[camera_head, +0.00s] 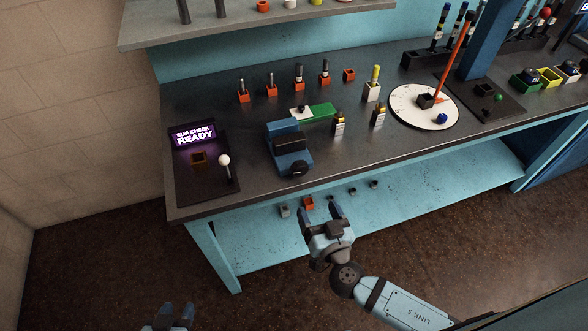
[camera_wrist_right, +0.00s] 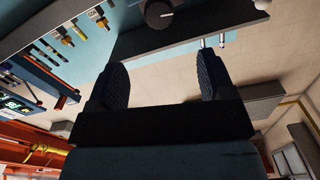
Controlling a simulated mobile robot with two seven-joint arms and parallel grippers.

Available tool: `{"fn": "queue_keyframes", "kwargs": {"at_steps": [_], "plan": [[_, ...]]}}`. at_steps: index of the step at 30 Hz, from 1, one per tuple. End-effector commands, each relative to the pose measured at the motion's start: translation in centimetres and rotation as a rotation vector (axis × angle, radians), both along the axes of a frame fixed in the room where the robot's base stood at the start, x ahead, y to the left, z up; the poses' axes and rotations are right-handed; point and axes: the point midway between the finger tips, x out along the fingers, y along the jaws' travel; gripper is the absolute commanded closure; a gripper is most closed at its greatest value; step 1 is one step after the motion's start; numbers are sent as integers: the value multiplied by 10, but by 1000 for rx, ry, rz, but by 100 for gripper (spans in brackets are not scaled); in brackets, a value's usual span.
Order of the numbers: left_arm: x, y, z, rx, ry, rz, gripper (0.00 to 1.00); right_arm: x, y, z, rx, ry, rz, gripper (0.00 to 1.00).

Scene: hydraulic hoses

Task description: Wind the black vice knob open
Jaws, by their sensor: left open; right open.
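The blue vice (camera_head: 290,146) stands near the front edge of the dark bench, left of the middle. Its round black knob (camera_head: 298,169) faces the front edge; it also shows in the right wrist view (camera_wrist_right: 159,15) at the top, beyond and between the fingertips. My right gripper (camera_head: 321,211) is open and empty, in front of the bench edge, just below and right of the knob in the head view and apart from it. My left gripper (camera_head: 170,318) shows only partly at the bottom edge of the head view, open, far from the vice.
A "SLIP CHECK READY" panel (camera_head: 193,134) with a white-knobbed lever (camera_head: 225,160) stands left of the vice. A green plate (camera_head: 314,113) lies behind it. Several fittings stand around. A round white disc (camera_head: 425,108) lies right. A light-blue lower shelf (camera_head: 420,193) holds small blocks.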

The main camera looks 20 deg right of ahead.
Motion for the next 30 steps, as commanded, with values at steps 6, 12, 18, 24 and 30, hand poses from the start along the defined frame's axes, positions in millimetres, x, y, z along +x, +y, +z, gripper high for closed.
{"fn": "queue_keyframes", "kwargs": {"at_steps": [6,12,18,24,30], "plan": [[0,-3,20,-6,0,0,57,39,1,6,0,-2,-1,25],[0,-2,37,-4,-3,1,57,83,3,6,-1,-1,-2,25],[1,3,46,3,-8,8,57,115,4,3,0,1,-2,25],[0,6,46,9,-4,13,57,130,4,1,0,1,-1,25],[-1,6,45,8,-2,13,57,132,4,0,0,2,-1,25]]}}
